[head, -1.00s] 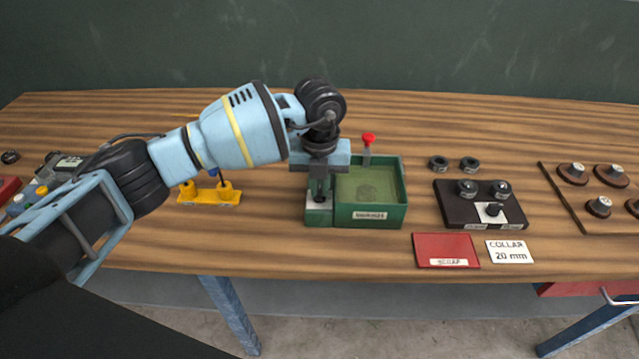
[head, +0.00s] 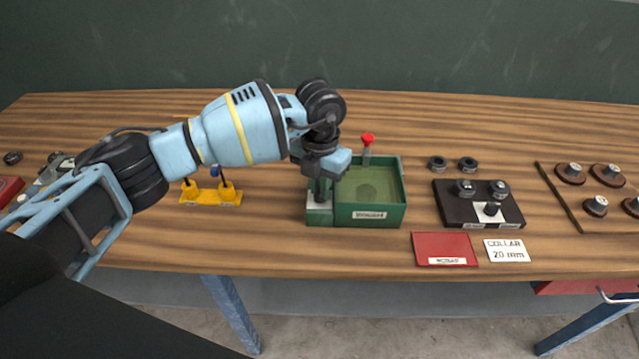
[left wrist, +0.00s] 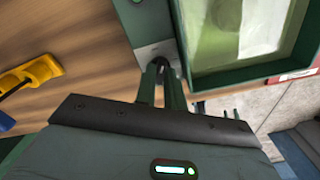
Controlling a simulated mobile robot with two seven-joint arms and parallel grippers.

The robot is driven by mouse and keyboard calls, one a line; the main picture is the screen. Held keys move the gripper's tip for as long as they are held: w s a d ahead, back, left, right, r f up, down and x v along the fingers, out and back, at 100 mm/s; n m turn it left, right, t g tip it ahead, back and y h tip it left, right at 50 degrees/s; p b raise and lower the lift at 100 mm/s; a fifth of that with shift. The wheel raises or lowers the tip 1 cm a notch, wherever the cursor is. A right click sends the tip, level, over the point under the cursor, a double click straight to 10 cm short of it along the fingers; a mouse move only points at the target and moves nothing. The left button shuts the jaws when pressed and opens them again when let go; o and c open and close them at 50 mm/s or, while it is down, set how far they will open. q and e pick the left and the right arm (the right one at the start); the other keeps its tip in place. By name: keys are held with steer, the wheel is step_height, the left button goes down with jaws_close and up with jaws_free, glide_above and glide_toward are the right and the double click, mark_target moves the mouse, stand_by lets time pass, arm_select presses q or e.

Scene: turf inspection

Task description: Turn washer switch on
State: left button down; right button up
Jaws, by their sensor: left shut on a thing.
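The washer (head: 395,213) is a green open box with murky green liquid, standing mid-table. A pale plate (head: 319,206) on a green block adjoins its left side, and it also shows in the left wrist view (left wrist: 150,52). My left gripper (head: 319,190) points down over this plate, with its fingers closed on the small dark switch knob. In the left wrist view the fingers (left wrist: 164,82) stand around the dark knob (left wrist: 160,66), which they mostly hide. The switch's marking cannot be read. My right gripper is not in view.
A red-topped post (head: 367,140) rises at the washer's back edge. A yellow fixture (head: 211,197) stands to the left. A red scrap tray (head: 440,250), a collar card (head: 507,250) and a black block (head: 450,211) with rings lie to the right.

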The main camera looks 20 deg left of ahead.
arm_select(q)
steer(key=m, duration=0.5)
steer(key=shift+m, duration=0.3)
steer(key=m, duration=0.4)
steer(key=shift+m+b, duration=0.35)
steer(key=shift+m, duration=0.85)
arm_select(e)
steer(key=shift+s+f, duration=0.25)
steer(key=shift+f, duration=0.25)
arm_select(q)
steer(key=c, duration=1.8)
jaws_free()
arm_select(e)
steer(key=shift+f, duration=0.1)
arm_select(q)
steer(key=shift+o, duration=0.2)
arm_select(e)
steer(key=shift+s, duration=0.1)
arm_select(q)
step_height(320, 180, up, 7)
steer(key=shift+f, duration=0.2)
steer(key=shift+r, duration=0.65)
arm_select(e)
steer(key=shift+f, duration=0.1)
